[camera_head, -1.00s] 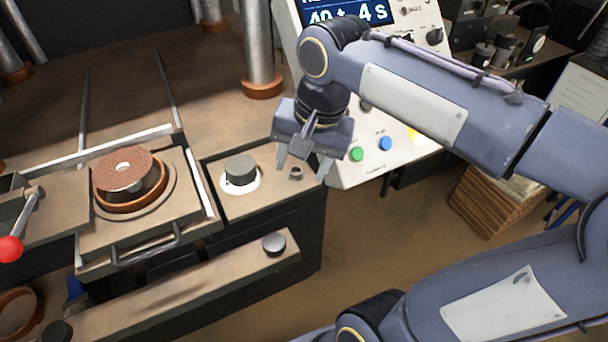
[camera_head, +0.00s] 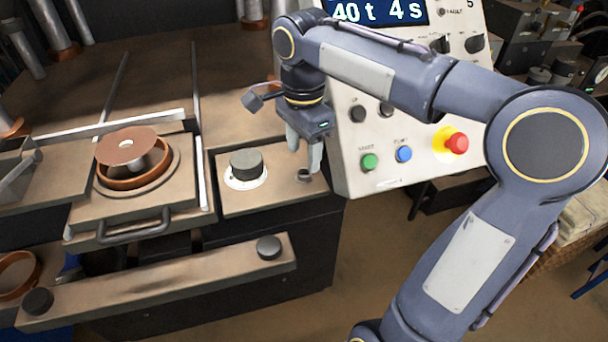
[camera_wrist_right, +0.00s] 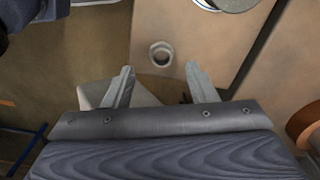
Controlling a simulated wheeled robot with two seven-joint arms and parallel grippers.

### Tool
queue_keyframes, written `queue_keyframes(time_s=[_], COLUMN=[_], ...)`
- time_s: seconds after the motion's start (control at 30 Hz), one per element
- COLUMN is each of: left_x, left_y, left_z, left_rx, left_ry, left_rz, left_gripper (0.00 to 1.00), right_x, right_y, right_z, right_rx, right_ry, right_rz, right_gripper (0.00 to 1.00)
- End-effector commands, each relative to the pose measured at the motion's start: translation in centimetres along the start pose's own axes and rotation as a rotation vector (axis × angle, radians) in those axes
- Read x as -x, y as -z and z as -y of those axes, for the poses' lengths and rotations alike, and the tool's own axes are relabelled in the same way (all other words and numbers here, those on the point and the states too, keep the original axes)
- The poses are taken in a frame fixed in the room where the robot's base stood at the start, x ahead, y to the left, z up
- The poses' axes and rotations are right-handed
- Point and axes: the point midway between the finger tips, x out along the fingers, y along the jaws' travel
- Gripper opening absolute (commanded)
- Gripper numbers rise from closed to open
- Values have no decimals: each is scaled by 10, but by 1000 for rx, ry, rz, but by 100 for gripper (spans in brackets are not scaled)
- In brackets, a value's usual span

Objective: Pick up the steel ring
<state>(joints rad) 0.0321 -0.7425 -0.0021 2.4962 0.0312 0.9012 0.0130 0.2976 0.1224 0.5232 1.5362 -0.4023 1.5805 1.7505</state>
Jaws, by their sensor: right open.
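The small steel ring (camera_head: 304,175) lies on the brown tabletop near its right edge, just left of the control panel. In the right wrist view the ring (camera_wrist_right: 161,53) shows whole, with its hole, beyond the fingertips. My right gripper (camera_head: 304,168) points down above the ring; one finger partly overlaps the area just over it. In the right wrist view the two fingers of the right gripper (camera_wrist_right: 161,70) are apart and empty, with the ring lying between their lines. My left gripper is not in view.
A dark cylinder on a white disc (camera_head: 246,167) stands left of the ring. The control panel (camera_head: 390,120) with buttons rises close on the right. A press mould with a brown disc (camera_head: 128,147) and a handle (camera_head: 135,228) are further left.

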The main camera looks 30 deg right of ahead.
Motion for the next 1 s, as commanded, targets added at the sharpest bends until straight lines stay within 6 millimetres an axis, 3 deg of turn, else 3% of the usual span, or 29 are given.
queue_keyframes(time_s=[0.3, 0.6, 0.93, 1.0], left_x=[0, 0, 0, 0], left_y=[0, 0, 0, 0], left_z=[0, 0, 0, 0], left_rx=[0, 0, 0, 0], left_ry=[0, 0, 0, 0], left_rz=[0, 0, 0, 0], left_gripper=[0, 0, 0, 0], right_x=[-44, -47, -47, -47], right_y=[4, 3, 3, 3], right_z=[1, 2, 2, 2], right_rx=[-1, 0, 0, 0], right_ry=[-3, 0, 0, 0], right_rz=[1, 1, 1, 1], right_gripper=[52, 50, 7, 4])
